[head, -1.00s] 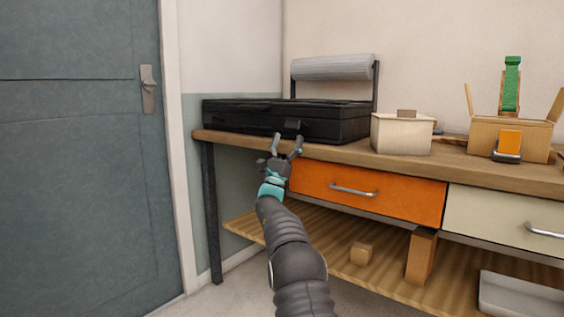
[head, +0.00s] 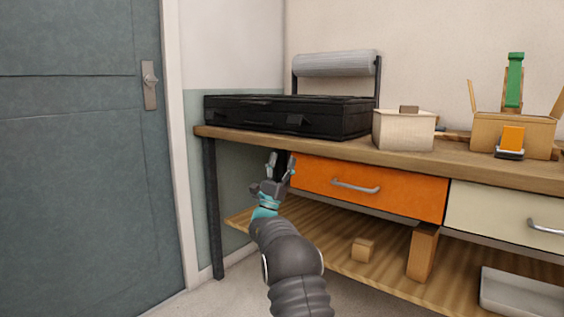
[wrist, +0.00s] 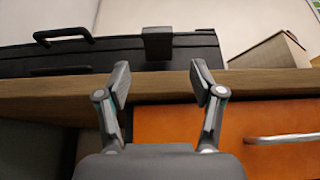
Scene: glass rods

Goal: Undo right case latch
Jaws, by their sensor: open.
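The black case (head: 345,122) lies flat and shut on the wooden bench, at its left end. The right latch (head: 297,120) is a small dark block on its front; it also shows in the wrist view (wrist: 157,43), above the gap between my fingers. Its exact position, fastened or swung up, is hard to tell. My gripper (head: 272,163) is open and empty, below the bench edge and short of the case. In the wrist view, my two fingertips (wrist: 158,82) stand apart in front of the bench edge, touching nothing I can see.
The bench top (head: 350,151) edge lies between my gripper and the case. An orange drawer (head: 330,188) is just right of my gripper. A pale box (head: 403,132) stands right of the case; a film roll (head: 335,65) is behind it. A lower shelf (head: 330,238) runs beneath.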

